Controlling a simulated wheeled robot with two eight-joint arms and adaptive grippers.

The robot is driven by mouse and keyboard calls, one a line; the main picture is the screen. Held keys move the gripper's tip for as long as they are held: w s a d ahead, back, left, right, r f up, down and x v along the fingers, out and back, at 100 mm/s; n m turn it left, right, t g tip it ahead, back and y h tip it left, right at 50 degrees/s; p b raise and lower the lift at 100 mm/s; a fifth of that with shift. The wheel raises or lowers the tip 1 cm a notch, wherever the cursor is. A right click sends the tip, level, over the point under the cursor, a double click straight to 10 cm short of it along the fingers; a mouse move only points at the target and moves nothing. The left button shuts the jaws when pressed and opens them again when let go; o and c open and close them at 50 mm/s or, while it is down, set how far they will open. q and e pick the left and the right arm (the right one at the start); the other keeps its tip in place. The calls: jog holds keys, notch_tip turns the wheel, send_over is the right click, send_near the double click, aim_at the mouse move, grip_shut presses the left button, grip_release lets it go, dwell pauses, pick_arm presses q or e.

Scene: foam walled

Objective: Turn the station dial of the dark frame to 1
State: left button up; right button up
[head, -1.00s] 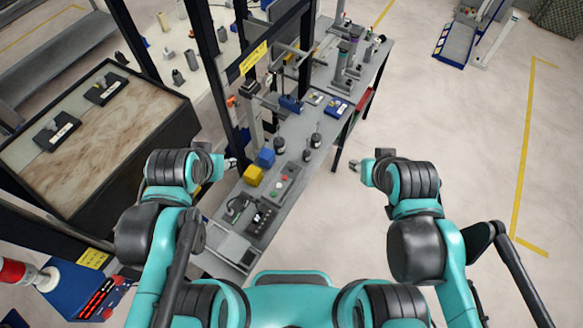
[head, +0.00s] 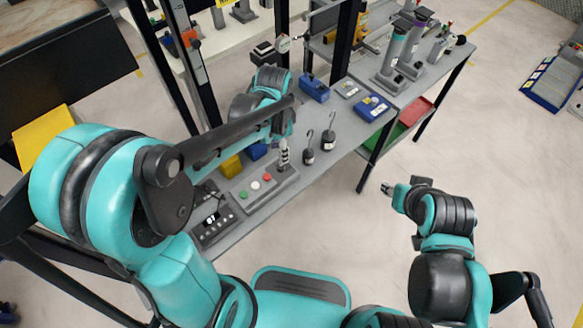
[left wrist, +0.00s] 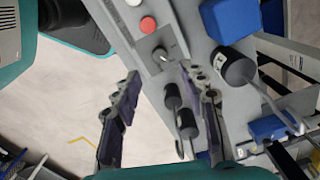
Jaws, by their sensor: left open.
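A grey control box (head: 262,186) lies on the bench beside the dark frame (head: 192,65), with green, white and red buttons. In the left wrist view, a small dark dial (left wrist: 160,55) with a pale pointer sits on this box (left wrist: 150,38) beside the red button; its markings are too small to read. My left gripper (head: 284,158) points down over the dial end of the box, hiding the dial in the head view. Its two fingers (left wrist: 160,76) are apart and empty, one on each side of the dial in the picture. My right gripper (head: 387,189) hangs over the floor, its opening unclear.
Two dark weights with hooks (head: 328,138) stand close right of my left gripper. A blue block (left wrist: 228,18) and a yellow block (head: 231,166) are near the box. A keypad unit (head: 212,220) lies left.

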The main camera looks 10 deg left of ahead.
aim_at(280, 166)
pick_arm(q)
jog(key=shift+w+d+f, duration=0.15)
jog(key=shift+f, duration=0.4)
notch_tip(280, 166, down, 7)
jog(key=b, duration=0.3)
jog(key=shift+f, duration=0.15)
grip_shut()
